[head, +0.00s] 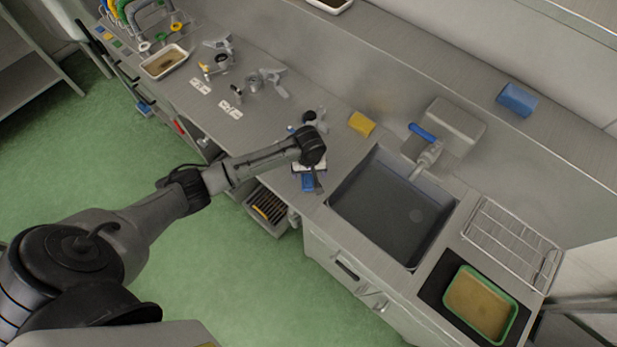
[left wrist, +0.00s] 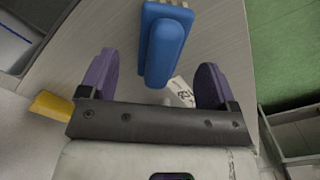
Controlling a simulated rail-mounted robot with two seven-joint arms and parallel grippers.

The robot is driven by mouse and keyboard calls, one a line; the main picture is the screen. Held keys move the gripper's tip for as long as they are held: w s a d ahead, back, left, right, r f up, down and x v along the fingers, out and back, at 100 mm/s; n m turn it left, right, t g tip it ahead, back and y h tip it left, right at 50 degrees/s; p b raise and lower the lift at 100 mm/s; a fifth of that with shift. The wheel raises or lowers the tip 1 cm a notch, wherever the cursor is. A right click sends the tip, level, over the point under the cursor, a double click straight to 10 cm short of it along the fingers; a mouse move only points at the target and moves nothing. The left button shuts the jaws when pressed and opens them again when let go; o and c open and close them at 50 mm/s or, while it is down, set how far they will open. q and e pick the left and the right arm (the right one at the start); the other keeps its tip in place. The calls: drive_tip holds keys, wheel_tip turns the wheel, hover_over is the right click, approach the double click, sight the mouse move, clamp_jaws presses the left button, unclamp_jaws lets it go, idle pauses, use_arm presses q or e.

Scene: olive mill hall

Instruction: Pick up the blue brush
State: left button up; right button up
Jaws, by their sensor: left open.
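The blue brush (left wrist: 165,45) shows in the left wrist view as a rounded blue body with pale bristle tufts at the top edge. In the head view a blue part (head: 308,183) shows just below my left gripper, near the front edge of the counter; the arm hides the rest. My left gripper (head: 315,178) is open. Its two purple fingers show in the left wrist view (left wrist: 158,78), one on each side of the brush's line. The brush appears between and beyond them, with no contact visible. My right gripper is in neither view.
A grey sink (head: 390,210) lies right of the gripper, with a blue-handled tap (head: 428,145) behind it. A yellow sponge (head: 361,124) lies behind the gripper. Metal parts and white cards (head: 230,108) are to the left. A green-rimmed tray (head: 480,304) is far right.

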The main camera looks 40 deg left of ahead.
sight(309, 176)
use_arm(q)
drive_tip(key=shift+a+f, duration=0.2)
drive_tip(key=shift+f, duration=2.4)
drive_tip(key=shift+c, duration=0.3)
drive_tip(key=c, duration=1)
drive_tip(key=shift+c, duration=0.2)
drive_tip(key=shift+r, duration=0.1)
drive_tip(key=shift+r, duration=0.6)
wheel_tip(309, 176, up, 3)
drive_tip(key=shift+w+f, duration=0.1)
drive_tip(key=w+d+r, duration=0.2)
drive_tip(key=d+r, duration=0.4)
drive_tip(key=d, duration=0.5)
drive_tip(key=shift+w+d+r, duration=0.2)
drive_tip(key=shift+w+r, duration=0.15)
drive_tip(key=shift+r, duration=0.05)
